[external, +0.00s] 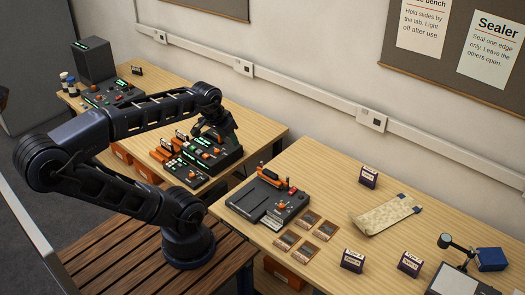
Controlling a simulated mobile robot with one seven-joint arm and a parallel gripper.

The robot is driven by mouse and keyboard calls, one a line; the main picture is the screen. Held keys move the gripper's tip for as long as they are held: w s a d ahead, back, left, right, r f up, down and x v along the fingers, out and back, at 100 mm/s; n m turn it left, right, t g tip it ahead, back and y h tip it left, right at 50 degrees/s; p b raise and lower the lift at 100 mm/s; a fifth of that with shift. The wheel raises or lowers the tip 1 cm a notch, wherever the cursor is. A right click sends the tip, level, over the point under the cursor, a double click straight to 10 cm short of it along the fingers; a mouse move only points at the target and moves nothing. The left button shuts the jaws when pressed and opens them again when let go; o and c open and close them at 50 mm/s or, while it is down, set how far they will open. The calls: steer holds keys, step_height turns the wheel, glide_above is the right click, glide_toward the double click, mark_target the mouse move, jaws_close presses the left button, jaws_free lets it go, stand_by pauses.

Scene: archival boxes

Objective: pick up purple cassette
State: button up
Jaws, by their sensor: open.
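Small dark purple cassette-like blocks with white labels stand upright on the right table: one at the back (369,177), one at the front (352,260) and one to its right (410,264). A similar small dark block (137,70) stands at the back of the left table. The label text is too small to read surely. My gripper (212,137) is over the dark equipment on the left table, well away from the blocks on the right table. Its jaws are open and small in this view, and I see nothing held. The arm partly hides the left table.
A dark sealer-like device (268,202) with an orange handle sits on the right table, beside several brown slides (311,218). A pale pouch (386,215) lies behind. A lamp (451,242) and blue box (491,259) stand at right. A gap separates the tables.

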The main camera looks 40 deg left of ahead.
steer(key=n+g+h, duration=0.1)
steer(key=n+h, duration=1.7)
steer(key=n, duration=0.2)
glide_above(355, 263)
steer(key=a, duration=0.5)
step_height(355, 263, down, 31)
steer(key=shift+w+a+f, duration=0.1)
steer(key=shift+f, duration=3.25)
steer(key=shift+w+d, duration=0.25)
steer(key=shift+d, duration=1)
steer(key=shift+w+d, duration=0.2)
steer(key=shift+d, duration=1.05)
